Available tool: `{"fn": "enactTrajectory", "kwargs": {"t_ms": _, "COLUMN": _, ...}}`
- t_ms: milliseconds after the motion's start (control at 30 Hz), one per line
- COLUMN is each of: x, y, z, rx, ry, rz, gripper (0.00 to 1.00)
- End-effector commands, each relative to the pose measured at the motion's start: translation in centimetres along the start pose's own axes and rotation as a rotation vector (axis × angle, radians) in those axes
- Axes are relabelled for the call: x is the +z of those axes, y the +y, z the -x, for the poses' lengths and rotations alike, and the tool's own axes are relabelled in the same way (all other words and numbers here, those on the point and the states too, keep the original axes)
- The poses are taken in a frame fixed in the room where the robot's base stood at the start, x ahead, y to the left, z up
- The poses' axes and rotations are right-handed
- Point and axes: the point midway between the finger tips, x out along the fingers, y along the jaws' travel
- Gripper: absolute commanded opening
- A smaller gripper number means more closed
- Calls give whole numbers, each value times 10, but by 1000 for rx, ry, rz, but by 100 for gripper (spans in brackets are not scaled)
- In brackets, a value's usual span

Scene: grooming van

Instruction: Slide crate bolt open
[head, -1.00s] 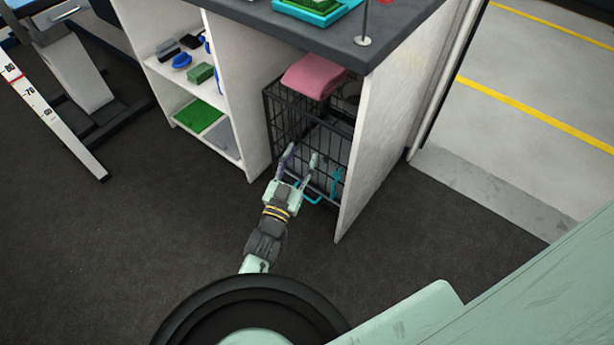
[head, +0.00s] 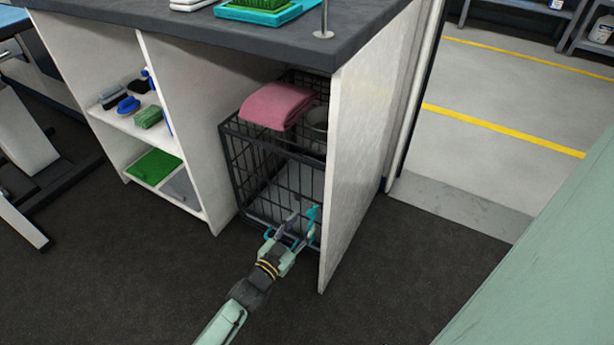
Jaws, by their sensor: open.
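The black wire crate (head: 248,172) stands in the right bay under the counter, its barred front facing me. Teal hardware shows low on its front: a bolt piece (head: 312,214) near the right side and part of a teal handle (head: 268,233) to the left. My gripper (head: 298,226) is open in front of the lower crate front, close to the bolt. The fingers overlap the teal parts, so I cannot tell whether they touch. The bolt's far end and its catch are hidden or too small to read.
A folded pink towel (head: 276,105) lies on the crate, with a grey bowl (head: 318,124) beside it. The white side panel (head: 365,150) stands close right of my gripper. Shelves with brushes (head: 128,105) are at left. The dark floor in front is clear.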

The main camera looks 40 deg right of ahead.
Motion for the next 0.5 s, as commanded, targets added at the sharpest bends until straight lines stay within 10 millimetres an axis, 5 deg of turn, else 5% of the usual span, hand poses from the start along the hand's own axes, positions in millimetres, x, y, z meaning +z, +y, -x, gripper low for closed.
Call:
{"fn": "enactTrajectory", "kwargs": {"t_ms": 200, "x": 1, "y": 1, "z": -30, "rx": 2, "ry": 0, "rz": 0, "gripper": 41}}
{"fn": "enactTrajectory", "kwargs": {"t_ms": 500, "x": 0, "y": 0, "z": -39, "rx": -1, "ry": -1, "rz": 1, "gripper": 41}}
